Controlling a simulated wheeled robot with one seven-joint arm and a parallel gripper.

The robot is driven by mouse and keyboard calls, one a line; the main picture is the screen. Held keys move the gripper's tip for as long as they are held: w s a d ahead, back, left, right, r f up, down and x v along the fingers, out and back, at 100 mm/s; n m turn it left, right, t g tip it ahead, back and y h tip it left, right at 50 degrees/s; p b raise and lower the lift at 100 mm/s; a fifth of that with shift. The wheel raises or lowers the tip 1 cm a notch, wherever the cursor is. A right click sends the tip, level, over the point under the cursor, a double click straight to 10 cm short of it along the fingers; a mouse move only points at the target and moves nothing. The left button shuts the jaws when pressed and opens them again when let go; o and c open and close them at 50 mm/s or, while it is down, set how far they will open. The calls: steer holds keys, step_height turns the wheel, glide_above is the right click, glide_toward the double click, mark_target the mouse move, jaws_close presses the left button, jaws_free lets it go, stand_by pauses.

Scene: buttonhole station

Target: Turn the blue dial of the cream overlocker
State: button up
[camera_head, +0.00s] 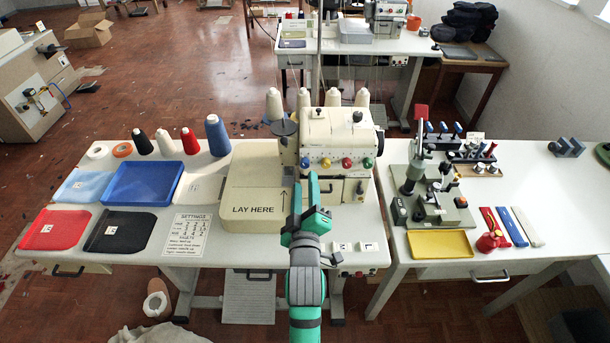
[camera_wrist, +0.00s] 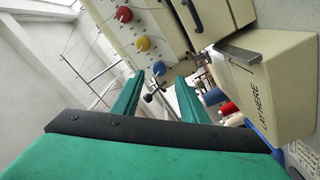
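The cream overlocker (camera_head: 338,132) stands on the white table, with a row of blue, yellow, red and green dials on its front. The blue dial (camera_head: 305,162) is leftmost in the head view. In the wrist view the blue dial (camera_wrist: 159,68) appears beyond my fingertips, in line with the gap between them, with the yellow dial (camera_wrist: 143,44) and red dial (camera_wrist: 124,14) above it. My gripper (camera_head: 305,185) is open and empty, just below and in front of the blue dial. In the wrist view my gripper (camera_wrist: 160,79) shows a clear gap between its green fingers. I see no contact with the dial.
The LAY HERE plate (camera_head: 252,190) lies left of my gripper. Thread cones, a blue tray (camera_head: 144,204), cloth pieces and a settings sheet (camera_head: 188,234) fill the left table. A green machine (camera_head: 440,207) and a yellow tray (camera_head: 440,244) stand on the right table.

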steer(key=s, duration=0.4)
steer(key=shift+s, duration=0.1)
stand_by(0.5)
